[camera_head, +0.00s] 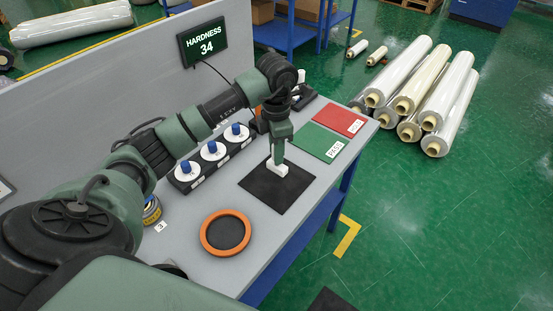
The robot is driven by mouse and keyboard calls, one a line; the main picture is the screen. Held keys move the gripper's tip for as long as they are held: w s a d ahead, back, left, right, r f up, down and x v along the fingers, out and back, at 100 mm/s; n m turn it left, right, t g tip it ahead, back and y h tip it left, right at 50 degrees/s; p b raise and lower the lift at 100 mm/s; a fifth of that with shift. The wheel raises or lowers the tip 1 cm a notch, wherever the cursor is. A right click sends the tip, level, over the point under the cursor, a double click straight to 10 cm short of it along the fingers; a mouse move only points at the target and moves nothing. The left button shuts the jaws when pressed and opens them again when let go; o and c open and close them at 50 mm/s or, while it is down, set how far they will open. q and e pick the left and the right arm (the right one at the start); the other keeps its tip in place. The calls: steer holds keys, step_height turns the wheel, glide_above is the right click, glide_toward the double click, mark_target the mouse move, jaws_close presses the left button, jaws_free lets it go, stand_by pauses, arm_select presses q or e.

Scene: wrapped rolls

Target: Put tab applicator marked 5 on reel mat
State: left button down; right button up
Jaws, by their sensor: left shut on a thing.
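My left gripper (278,157) reaches over the table and points down, shut on a small white block (279,169), which may be the tab applicator. No number can be read on it. An orange ring with a dark round middle (204,241) lies nearer me on the table. My right gripper is not in view.
A black rack (189,186) with three white discs with blue knobs stands behind the mat. Green (318,143) and red (341,120) pads lie to the right. A small roll (151,210) sits by a card marked 3. Grey table is clear around the orange ring.

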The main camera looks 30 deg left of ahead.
arm_select(q)
step_height(320, 180, down, 4)
steer(key=shift+f+p, duration=0.1)
steer(key=shift+p, duration=0.35)
steer(key=shift+f, duration=0.1)
steer(key=shift+f, duration=0.1)
steer(key=c, duration=1.1)
jaws_free()
steer(key=shift+c, duration=0.2)
steer(key=shift+w+r, duration=0.1)
steer(key=shift+r, duration=0.3)
step_height(320, 180, up, 12)
steer(key=b, duration=0.2)
steer(key=shift+f+b, duration=0.25)
steer(key=shift+b, duration=0.15)
